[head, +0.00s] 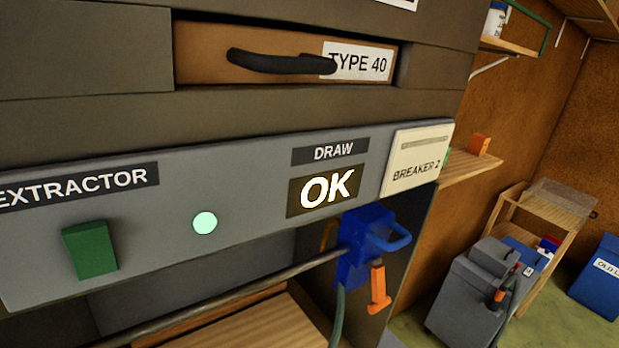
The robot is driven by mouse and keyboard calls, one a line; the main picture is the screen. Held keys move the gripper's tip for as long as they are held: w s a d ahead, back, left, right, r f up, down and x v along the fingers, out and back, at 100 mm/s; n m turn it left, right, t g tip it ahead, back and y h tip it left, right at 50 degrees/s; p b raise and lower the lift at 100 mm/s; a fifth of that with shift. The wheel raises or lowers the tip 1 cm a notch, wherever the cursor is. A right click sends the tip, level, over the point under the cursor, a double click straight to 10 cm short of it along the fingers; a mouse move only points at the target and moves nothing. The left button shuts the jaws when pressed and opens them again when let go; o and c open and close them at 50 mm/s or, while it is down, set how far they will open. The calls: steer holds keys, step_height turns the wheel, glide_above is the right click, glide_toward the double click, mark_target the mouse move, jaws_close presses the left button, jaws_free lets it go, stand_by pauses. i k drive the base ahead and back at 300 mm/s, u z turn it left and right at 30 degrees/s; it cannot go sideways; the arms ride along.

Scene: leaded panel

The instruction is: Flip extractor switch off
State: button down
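The extractor switch (90,250) is a green rocker on the grey panel (235,200), at the lower left of the head view. The label "EXTRACTOR" (75,186) is above it, cut off by the left edge. A round pale green light (205,222) is lit to the right of the switch. A "DRAW" display (327,190) farther right reads "OK". I cannot tell from the switch's tilt alone which position it is in. My gripper is not in view.
A "TYPE 40" drawer (285,55) with a black handle is above the panel. A "BREAKER 2" card (418,158) is at the panel's right end. A blue tool (365,245) with an orange handle hangs below, by a metal rod (240,295). Grey machine (480,290) and blue bin (600,280) stand right.

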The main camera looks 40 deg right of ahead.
mark_target(90, 249)
steer(key=u, duration=0.55)
steer(key=k, duration=0.95)
steer(key=z, duration=0.45)
steer(key=i, duration=0.5)
steer(key=u, duration=0.05)
